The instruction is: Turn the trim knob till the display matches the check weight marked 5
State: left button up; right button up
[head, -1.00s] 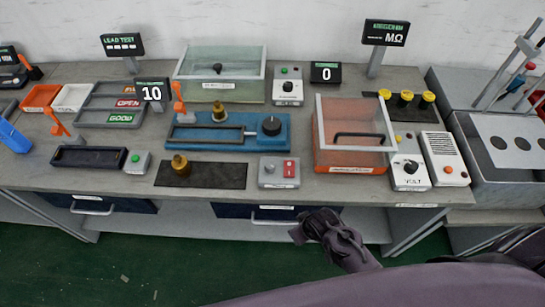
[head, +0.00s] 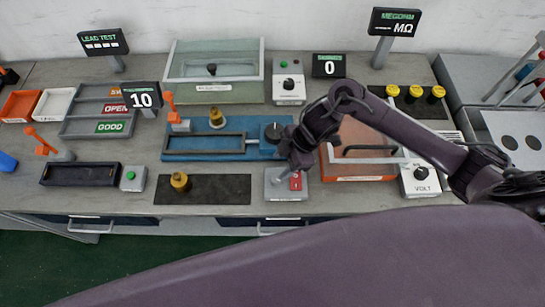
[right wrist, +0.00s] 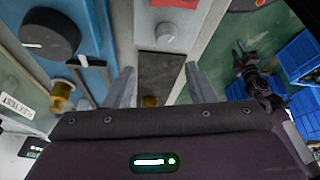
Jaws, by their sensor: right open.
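A black knob (head: 273,132) sits at the right end of the blue fixture (head: 210,156); it also shows in the right wrist view (right wrist: 50,34). A grey knob (right wrist: 166,33) is on a grey box (head: 287,194) with a red panel. No readable mark tells which is the trim knob. One display (head: 143,96) reads 10, another (head: 329,66) reads 0. Brass weights stand on the fixture (head: 216,119) and a black mat (head: 180,181); their marks are unreadable. My right gripper (right wrist: 160,80) is open and empty above the grey box. A dark gripper-like shape (right wrist: 252,78), probably my left, is unclear.
An orange clear-walled box (head: 360,170) stands right of my right gripper, partly behind my arm. A green clear-walled box (head: 213,85) is at the back. A black tray (head: 80,174) lies left. Mat space around the front brass weight is clear.

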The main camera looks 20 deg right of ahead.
aim_at(276, 178)
jog(key=f, duration=0.1)
jog(key=s+f, duration=0.1)
jog(key=f, duration=0.1)
jog(key=shift+s+a+f+g+p, duration=0.15)
jog(key=shift+a+f+g+p, duration=0.15)
jog(key=shift+p, duration=0.1)
jog(key=shift+w+x, duration=0.25)
jog(key=shift+x, duration=0.9)
jog(key=shift+w+f, duration=0.1)
jog(key=shift+f, duration=0.25)
jog(key=shift+a+f, duration=0.1)
jog(key=c, duration=1)
pick_arm(q)
jog(key=shift+s+r, duration=0.3)
jog(key=shift+r, duration=0.2)
jog(key=shift+f, duration=0.1)
pick_arm(e)
jog(key=shift+n, duration=0.3)
